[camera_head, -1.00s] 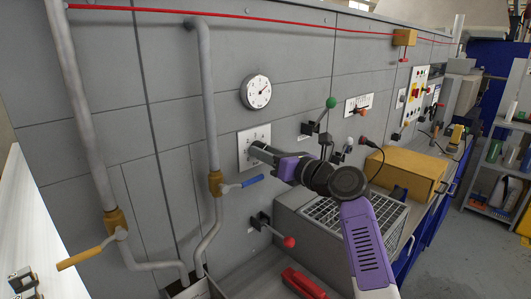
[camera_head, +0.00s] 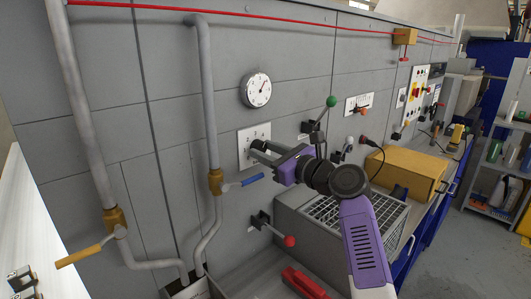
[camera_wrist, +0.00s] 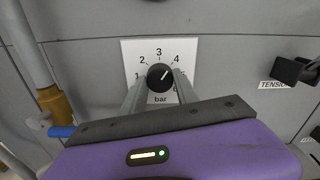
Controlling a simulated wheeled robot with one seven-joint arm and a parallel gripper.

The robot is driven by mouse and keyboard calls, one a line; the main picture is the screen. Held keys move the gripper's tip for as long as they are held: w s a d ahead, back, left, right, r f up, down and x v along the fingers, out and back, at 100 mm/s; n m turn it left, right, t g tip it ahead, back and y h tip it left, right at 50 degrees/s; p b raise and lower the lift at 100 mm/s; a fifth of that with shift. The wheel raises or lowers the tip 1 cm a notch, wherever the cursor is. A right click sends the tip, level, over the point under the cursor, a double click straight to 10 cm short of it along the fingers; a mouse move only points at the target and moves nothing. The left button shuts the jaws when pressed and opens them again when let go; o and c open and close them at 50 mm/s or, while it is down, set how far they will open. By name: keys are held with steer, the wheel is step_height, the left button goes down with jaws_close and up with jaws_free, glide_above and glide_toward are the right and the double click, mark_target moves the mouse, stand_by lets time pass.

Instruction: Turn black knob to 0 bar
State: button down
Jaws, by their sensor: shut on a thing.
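The black knob (camera_wrist: 159,77) sits in the middle of a white dial plate (camera_wrist: 130,50) marked with numbers and "bar". Its white mark points up and right, roughly toward the 4. The lower right of the scale is partly hidden by a finger. My gripper (camera_wrist: 158,84) is shut on the knob, one finger on each side. In the head view my gripper (camera_head: 259,152) reaches the plate (camera_head: 245,135) from the right, and the knob is mostly hidden. A round pressure gauge (camera_head: 256,90) hangs above the plate, its needle pointing up and right.
A grey pipe with a blue-handled valve (camera_head: 240,183) runs just left of the plate. A green-knobbed lever (camera_head: 331,102) is to the right, a red-knobbed lever (camera_head: 289,241) below. A yellow box (camera_head: 410,172) stands further right.

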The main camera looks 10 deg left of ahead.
steer(key=n+b, duration=0.1)
steer(key=n, duration=0.3)
steer(key=shift+f+n+b, duration=0.15)
steer(key=shift+n+b, duration=0.15)
steer(key=shift+b, duration=0.1)
steer(key=n+b, duration=0.2)
steer(key=n, duration=0.1)
steer(key=shift+n, duration=0.3)
steer(key=shift+f+n+b, duration=0.1)
steer(key=shift+n+b, duration=7.15)
steer(key=shift+n, duration=5.45)
steer(key=c, duration=0.9)
jaws_free()
steer(key=shift+c, duration=0.2)
